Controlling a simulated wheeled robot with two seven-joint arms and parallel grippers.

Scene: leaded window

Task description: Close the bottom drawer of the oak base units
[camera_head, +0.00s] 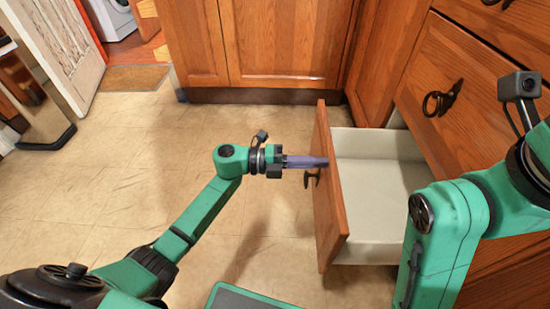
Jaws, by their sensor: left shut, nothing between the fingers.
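The bottom drawer (329,200) of the oak base units (465,80) stands pulled out from the right. Its wooden front faces left, and its pale inside looks empty. A dark handle (312,179) sits on the front. My left gripper (326,162) is shut and empty, pointing right, its fingertips at the drawer front just above the handle. I cannot tell whether they touch it. My right arm crosses the lower right and hides part of the drawer; the right gripper is out of the picture.
A closed drawer with a dark ring handle (442,98) is above the open one. Oak cupboard doors (275,40) close off the back. The tiled floor (120,160) left of the drawer is clear. A white door (60,45) and a brown mat (135,77) are at the upper left.

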